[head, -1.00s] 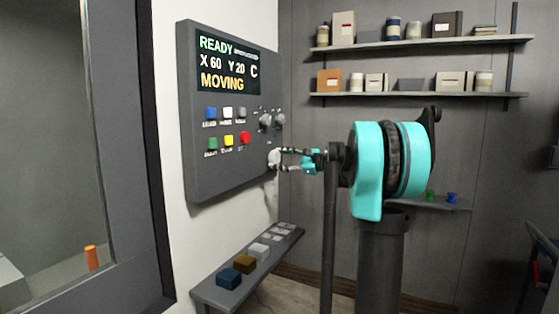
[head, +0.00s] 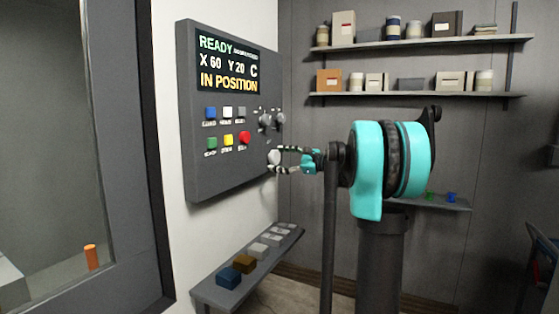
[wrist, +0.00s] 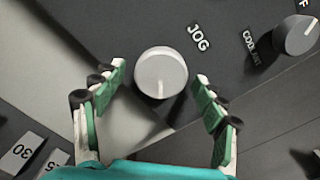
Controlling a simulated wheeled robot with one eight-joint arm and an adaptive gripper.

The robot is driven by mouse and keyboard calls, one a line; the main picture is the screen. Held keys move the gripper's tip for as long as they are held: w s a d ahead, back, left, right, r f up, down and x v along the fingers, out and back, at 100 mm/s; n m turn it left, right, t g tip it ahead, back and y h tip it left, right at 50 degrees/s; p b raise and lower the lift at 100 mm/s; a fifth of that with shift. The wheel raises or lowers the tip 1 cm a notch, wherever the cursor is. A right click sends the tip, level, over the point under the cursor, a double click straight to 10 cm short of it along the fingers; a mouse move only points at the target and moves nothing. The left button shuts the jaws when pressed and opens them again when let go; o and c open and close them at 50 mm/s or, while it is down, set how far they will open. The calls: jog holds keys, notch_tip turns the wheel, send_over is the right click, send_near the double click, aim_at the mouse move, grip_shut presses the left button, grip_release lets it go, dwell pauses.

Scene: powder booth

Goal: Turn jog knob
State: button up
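The jog knob (wrist: 160,74) is a round light-grey knob with a pale pointer line, beside the JOG label in the wrist view. In the head view the knob (head: 273,158) sits at the lower right of the dark control panel (head: 215,182). My gripper (wrist: 162,78) is open, with its green-padded fingers on either side of the knob and gaps between pads and knob. In the head view my gripper (head: 282,158) reaches the panel from the right. The panel's screen (head: 229,62) reads READY, X 60 Y 20 C, IN POSITION.
A COOLANT knob (wrist: 297,35) is at the upper right in the wrist view. Colored buttons (head: 227,139) fill the panel's left part. A shelf (head: 208,292) with several small blocks is below the panel. Wall shelves (head: 420,94) hold boxes and jars behind my arm.

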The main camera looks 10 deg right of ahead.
jog(key=v, duration=1.2)
